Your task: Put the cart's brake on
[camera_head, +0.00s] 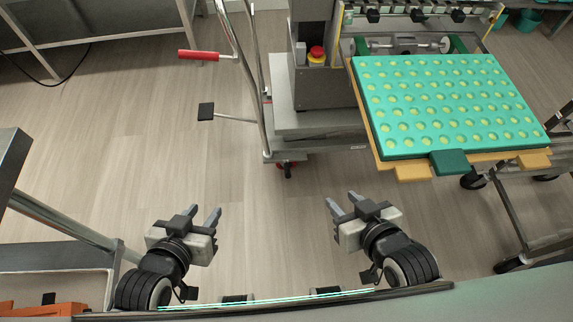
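The cart (318,122) is a grey metal frame with a curved upright rail (246,70), carrying a machine in the upper middle of the head view. A red-gripped lever (199,55) sticks out left from the rail. Lower down, a black pedal-like pad (206,111) sits at the end of a thin rod from the cart. A caster with a red part (287,168) shows under the cart's near corner. I cannot tell whether the brake is on. My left gripper (202,215) and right gripper (344,204) are open and empty, both nearer to me than the cart, touching nothing.
A teal mould tray (378,140) with yellowish cavities lies at the right on an orange-tabbed board, above a wheeled metal frame (512,215). A red button (316,53) is on the machine. Metal stands edge the left side. Floor left of the cart is clear.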

